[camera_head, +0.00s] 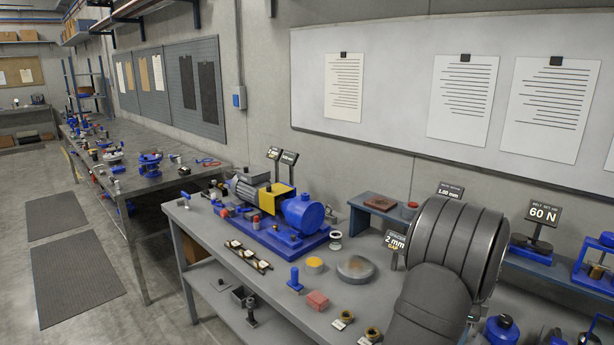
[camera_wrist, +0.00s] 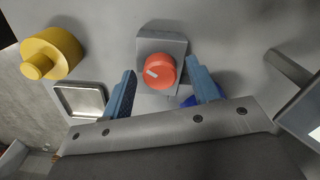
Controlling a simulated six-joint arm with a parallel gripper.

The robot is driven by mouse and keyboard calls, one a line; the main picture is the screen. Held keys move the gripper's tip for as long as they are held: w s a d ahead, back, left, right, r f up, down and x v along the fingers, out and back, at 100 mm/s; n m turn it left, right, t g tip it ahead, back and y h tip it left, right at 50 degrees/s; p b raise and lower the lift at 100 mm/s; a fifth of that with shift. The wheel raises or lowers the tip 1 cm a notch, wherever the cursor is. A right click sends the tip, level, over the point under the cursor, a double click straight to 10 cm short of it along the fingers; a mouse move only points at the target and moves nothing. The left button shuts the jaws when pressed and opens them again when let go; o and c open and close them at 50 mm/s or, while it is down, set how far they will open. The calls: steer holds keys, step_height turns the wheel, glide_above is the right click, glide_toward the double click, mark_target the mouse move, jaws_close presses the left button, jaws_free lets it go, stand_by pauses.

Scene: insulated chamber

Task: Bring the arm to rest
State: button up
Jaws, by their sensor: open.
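In the wrist view my gripper (camera_wrist: 161,66) is open, its two blue fingers spread apart. A red knob (camera_wrist: 160,71) with a pale pointer mark sits on a grey block (camera_wrist: 161,44) and appears between the fingertips. Gaps show on both sides of the knob, and nothing is held. The depth between the fingertips and the knob is hard to judge. In the head view my dark ribbed arm fills the right foreground, and my gripper is hidden.
The wrist view shows a yellow stepped cylinder (camera_wrist: 50,53) and a shallow metal tray (camera_wrist: 80,101). In the head view a workbench (camera_head: 225,287) carries a blue pump assembly (camera_head: 305,215), a round grey disc (camera_head: 356,268) and several small parts. A shelf with instruments stands behind my arm.

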steer(key=n, duration=0.8)
steer(key=shift+n, duration=0.3)
steer(key=n, duration=0.3)
steer(key=shift+n, duration=0.4)
steer(key=n, duration=0.4)
